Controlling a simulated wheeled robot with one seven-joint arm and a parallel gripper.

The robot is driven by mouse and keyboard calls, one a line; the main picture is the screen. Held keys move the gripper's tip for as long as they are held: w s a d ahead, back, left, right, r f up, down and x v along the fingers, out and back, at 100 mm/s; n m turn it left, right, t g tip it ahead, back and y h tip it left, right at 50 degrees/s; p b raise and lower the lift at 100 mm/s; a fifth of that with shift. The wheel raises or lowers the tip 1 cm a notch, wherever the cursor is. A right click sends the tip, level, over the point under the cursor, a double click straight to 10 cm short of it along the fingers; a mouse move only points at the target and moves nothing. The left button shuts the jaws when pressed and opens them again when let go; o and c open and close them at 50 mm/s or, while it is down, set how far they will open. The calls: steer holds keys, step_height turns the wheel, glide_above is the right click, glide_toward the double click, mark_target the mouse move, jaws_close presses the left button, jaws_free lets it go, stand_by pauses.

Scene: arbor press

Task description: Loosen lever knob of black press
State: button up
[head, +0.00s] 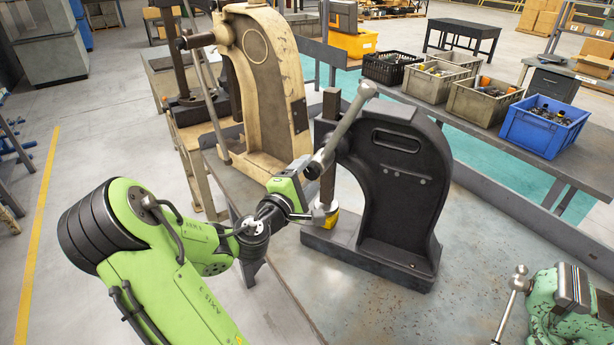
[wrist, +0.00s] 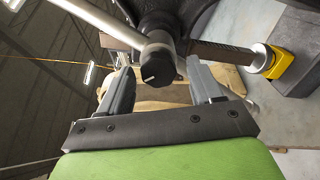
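The black press (head: 395,195) stands on the bench, with its grey lever (head: 345,125) slanting up to the right in the head view. In the wrist view the lever (wrist: 100,15) runs from the upper left into a hub. The dark lever knob (wrist: 158,62), with a short pale mark on its face, sits at that hub. My gripper (head: 303,174) is at the left side of the press. In the wrist view its two fingers (wrist: 160,72) are apart, one on each side of the knob, with gaps visible. The head view hides the knob behind my gripper.
A cream press (head: 262,85) stands behind and left. A yellow piece (head: 328,220) sits under the black press's ram (head: 328,183). A green vise (head: 568,300) is at the front right. Bins, including a blue one (head: 545,125), line the back bench.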

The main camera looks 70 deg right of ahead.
steer(key=shift+s, duration=0.1)
steer(key=b+v, duration=1)
steer(key=v, duration=0.5)
steer(key=shift+a+b, duration=0.3)
steer(key=shift+b, duration=0.05)
stand_by(0.5)
